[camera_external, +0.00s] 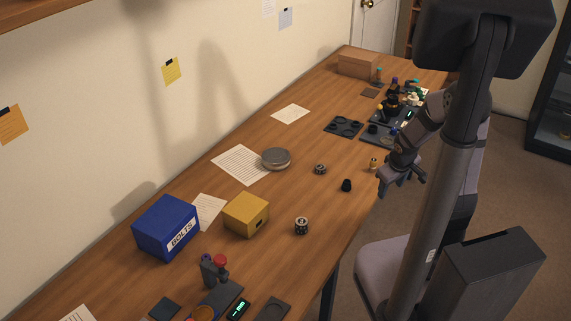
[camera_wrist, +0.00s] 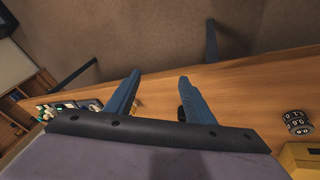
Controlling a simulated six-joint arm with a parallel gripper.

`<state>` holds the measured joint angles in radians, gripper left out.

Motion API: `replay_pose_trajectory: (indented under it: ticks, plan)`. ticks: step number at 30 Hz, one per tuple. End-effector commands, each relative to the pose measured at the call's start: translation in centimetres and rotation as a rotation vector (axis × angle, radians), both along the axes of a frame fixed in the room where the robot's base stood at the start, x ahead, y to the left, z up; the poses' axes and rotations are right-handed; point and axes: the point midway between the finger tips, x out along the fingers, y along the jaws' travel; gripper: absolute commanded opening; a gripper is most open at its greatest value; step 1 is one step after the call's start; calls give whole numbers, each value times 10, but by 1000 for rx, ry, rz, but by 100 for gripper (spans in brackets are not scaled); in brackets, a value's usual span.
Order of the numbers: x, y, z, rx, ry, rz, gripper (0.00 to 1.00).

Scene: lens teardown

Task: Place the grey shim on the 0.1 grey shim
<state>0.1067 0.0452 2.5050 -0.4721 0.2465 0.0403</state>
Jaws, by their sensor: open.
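My gripper (camera_external: 398,190) is at the right long edge of the table, and its two blue fingers are apart with nothing between them in the wrist view (camera_wrist: 160,76). A short dark cylinder with white number marks (camera_external: 302,226) stands on the table in front of the yellow box. In the wrist view this cylinder (camera_wrist: 297,122) is at the right, with marks like 0.1 and 0.0; it looks like stacked rings. A small dark grey ring-like piece (camera_external: 320,169) lies mid-table, apart from my gripper. I cannot tell which piece is the grey shim.
A black knob-like piece (camera_external: 346,185) and a small orange piece (camera_external: 374,163) are near my gripper. The yellow box (camera_external: 246,215), blue BOLTS box (camera_external: 166,228) and round grey tin (camera_external: 276,158) stand farther left. Dark trays (camera_external: 343,127) lie behind. Wood around the numbered cylinder is clear.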

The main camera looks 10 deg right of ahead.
Motion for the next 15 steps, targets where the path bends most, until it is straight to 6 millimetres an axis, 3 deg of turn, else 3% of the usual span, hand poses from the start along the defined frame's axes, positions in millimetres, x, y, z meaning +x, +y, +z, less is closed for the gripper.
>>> replay_pose_trajectory:
  ticks: [3,6,10,15]
  plan:
    - [-46,18,4,62,127,-139,49]
    - [-77,37,7,121,218,-213,49]
    - [-102,56,11,178,298,-264,49]
    - [-113,64,12,203,332,-283,49]
